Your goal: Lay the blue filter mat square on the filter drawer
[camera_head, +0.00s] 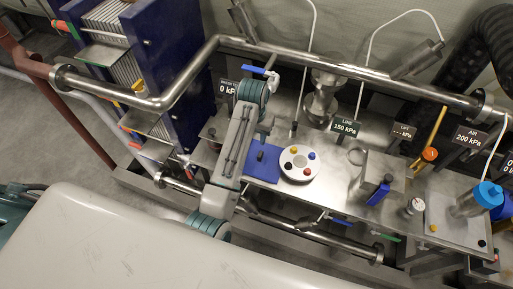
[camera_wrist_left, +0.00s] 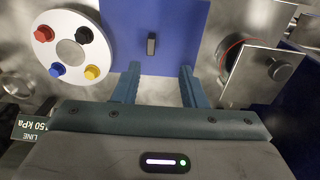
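The blue filter mat (camera_head: 264,170) lies flat on the metal bench, left of a white disc, with a small dark upright grip (camera_head: 260,156) on it. In the left wrist view the mat (camera_wrist_left: 185,38) fills the top middle, and its grip (camera_wrist_left: 151,43) stands just beyond the fingertips. My left gripper (camera_wrist_left: 160,70) is open and empty, its fingers apart near the mat's edge. In the head view my left arm covers the mat's left part. I cannot tell which surface is the filter drawer. My right gripper is not in view.
The white disc (camera_head: 299,164) with coloured knobs stands close beside the mat. In the wrist view, a metal plate (camera_wrist_left: 257,90) with a dark knob and a red-rimmed round opening (camera_wrist_left: 230,58) lie on the mat's other side. A steel pipe (camera_head: 350,80) crosses behind the bench.

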